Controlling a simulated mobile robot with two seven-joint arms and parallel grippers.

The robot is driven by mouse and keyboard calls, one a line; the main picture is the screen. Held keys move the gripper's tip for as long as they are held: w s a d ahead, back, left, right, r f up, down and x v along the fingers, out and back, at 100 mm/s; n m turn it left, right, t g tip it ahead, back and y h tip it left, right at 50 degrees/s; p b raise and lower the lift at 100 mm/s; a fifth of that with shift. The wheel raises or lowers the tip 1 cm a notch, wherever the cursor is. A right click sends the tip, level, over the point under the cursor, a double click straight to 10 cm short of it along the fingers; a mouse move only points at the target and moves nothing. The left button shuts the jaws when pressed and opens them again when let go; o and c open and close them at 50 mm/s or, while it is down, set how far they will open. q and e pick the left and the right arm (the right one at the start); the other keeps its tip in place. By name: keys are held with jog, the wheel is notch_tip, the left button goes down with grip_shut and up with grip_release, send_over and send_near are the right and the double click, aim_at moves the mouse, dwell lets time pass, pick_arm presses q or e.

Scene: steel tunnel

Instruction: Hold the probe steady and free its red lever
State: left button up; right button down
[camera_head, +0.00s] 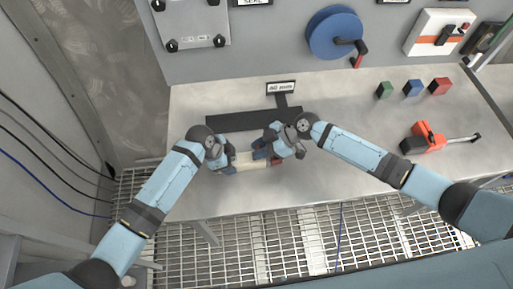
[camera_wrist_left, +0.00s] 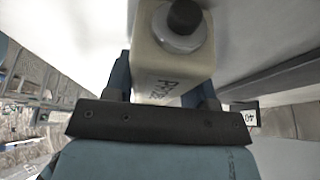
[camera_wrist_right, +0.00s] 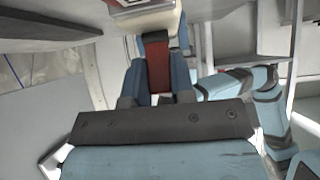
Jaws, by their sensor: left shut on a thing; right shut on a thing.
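The cream probe (camera_head: 246,159) lies level near the front of the steel table, partly hidden by my grippers. Its cream body, with lettering and a dark-tipped round end, shows in the left wrist view (camera_wrist_left: 172,66). My left gripper (camera_head: 229,162) is shut on the probe's left part. The red lever (camera_wrist_right: 157,66) stands between the blue fingers of my right gripper (camera_wrist_right: 156,82), which is shut on it. In the head view the right gripper (camera_head: 268,151) is at the probe's right end, with a bit of red beside it. Whether the lever has shifted cannot be told.
A black rack (camera_head: 225,122) with a small sign (camera_head: 281,88) is just behind the probe. Green (camera_head: 384,90), blue (camera_head: 412,88) and red (camera_head: 440,86) blocks and an orange tool (camera_head: 430,135) are at right. A blue reel (camera_head: 333,32) hangs on the back panel.

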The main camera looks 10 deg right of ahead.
jog(key=shift+d+f+y, duration=0.1)
jog(key=shift+d+y, duration=0.1)
jog(key=shift+y, duration=0.7)
jog(key=c, duration=1)
grip_release()
jog(key=shift+o, duration=0.2)
jog(key=shift+d, duration=0.2)
jog(key=v, duration=1.1)
jog(key=shift+d, duration=0.35)
pick_arm(q)
jog(key=o, duration=1.1)
